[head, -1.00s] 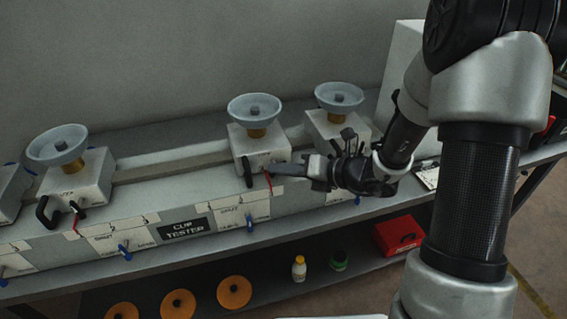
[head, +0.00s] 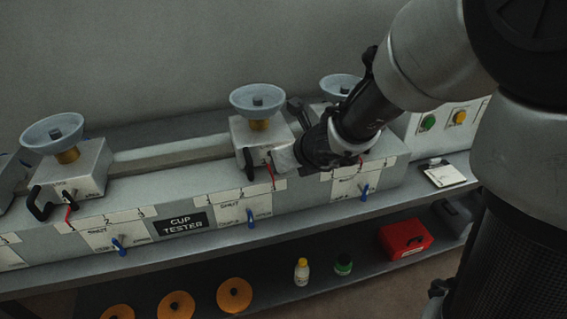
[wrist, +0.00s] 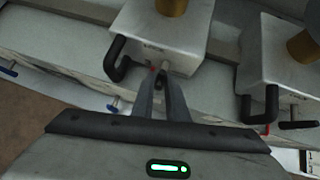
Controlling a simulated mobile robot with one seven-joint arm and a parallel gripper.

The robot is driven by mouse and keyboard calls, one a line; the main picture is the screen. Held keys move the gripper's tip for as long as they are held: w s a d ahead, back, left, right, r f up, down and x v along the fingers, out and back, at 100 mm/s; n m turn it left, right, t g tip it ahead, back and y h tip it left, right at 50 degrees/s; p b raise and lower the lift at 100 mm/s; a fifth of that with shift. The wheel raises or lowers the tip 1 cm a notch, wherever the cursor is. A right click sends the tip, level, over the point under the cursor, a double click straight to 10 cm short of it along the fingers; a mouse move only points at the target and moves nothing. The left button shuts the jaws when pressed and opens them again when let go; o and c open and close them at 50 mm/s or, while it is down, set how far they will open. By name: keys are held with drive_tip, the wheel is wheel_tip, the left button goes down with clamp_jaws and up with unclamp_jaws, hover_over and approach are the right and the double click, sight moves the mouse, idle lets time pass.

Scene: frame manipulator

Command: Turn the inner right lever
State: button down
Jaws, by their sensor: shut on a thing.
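The inner right box (head: 250,132) carries a pale dish on a brass neck. It also shows in the wrist view (wrist: 155,35), with a black handle on its left side. My gripper (wrist: 165,82) is shut on the lever. A red pointer (head: 270,172) hangs just below the lever. In the head view my wrist reaches in from the right and hides the fingertips.
The outer right box (wrist: 275,65) stands close on the right, with its own black handle and lever. Blue switches (head: 250,217) stick out along the bench front below. A "cup tester" sign (head: 181,224) is to the left. The lower shelf holds orange discs and a red box (head: 404,238).

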idle(0.4)
drive_tip(key=c, duration=2)
unclamp_jaws()
drive_tip(key=shift+r, duration=0.1)
